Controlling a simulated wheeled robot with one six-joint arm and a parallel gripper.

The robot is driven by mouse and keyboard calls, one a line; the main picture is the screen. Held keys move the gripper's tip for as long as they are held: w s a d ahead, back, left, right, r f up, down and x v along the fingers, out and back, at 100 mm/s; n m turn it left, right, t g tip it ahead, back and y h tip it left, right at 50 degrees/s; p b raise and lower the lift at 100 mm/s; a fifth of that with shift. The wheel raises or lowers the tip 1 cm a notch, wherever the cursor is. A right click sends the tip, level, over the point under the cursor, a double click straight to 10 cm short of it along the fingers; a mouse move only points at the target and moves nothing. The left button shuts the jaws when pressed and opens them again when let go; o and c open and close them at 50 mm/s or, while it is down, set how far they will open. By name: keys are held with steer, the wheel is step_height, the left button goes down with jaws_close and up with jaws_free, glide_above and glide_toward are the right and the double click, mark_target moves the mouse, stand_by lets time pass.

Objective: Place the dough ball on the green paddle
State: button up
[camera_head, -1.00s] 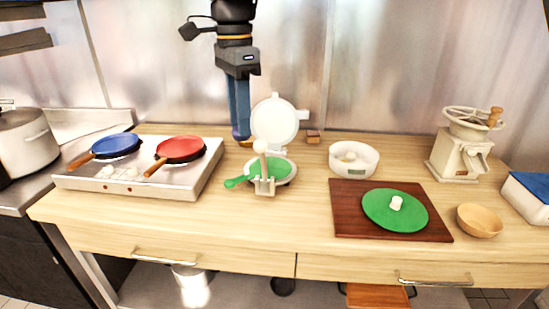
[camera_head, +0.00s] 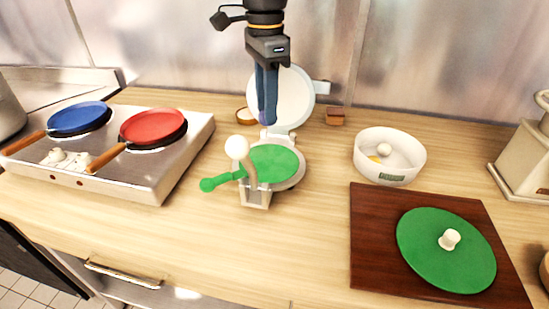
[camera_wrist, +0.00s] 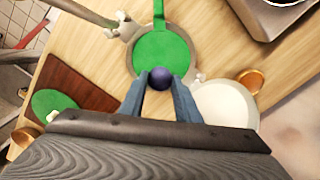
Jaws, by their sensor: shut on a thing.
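My gripper (camera_head: 267,118) is shut on a dark purple-blue ball, which I take to be the dough ball; it shows between the fingertips in the wrist view (camera_wrist: 160,78). In the head view the fingers mostly hide it. The green paddle (camera_head: 275,164) is a flat disc lying on the lower plate of an open press, with its handle (camera_head: 215,183) pointing left. It also shows in the wrist view (camera_wrist: 160,53). The gripper is above the press, near the paddle's rear edge. I cannot tell the ball's exact height over the paddle.
The press's pale lid (camera_head: 292,92) stands raised behind; its white-knobbed lever (camera_head: 237,147) rises in front. A red pan (camera_head: 152,126) and a blue pan (camera_head: 78,118) are at left. A white bowl scale (camera_head: 408,172) and a green knobbed disc (camera_head: 430,262) on a board are at right.

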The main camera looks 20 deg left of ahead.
steer(key=f+p, duration=0.2)
steer(key=f, duration=0.9)
steer(key=shift+w, duration=0.2)
steer(key=o, duration=1)
steer(key=shift+f, duration=0.1)
step_height(320, 180, up, 12)
steer(key=b, duration=0.2)
steer(key=shift+b, duration=0.35)
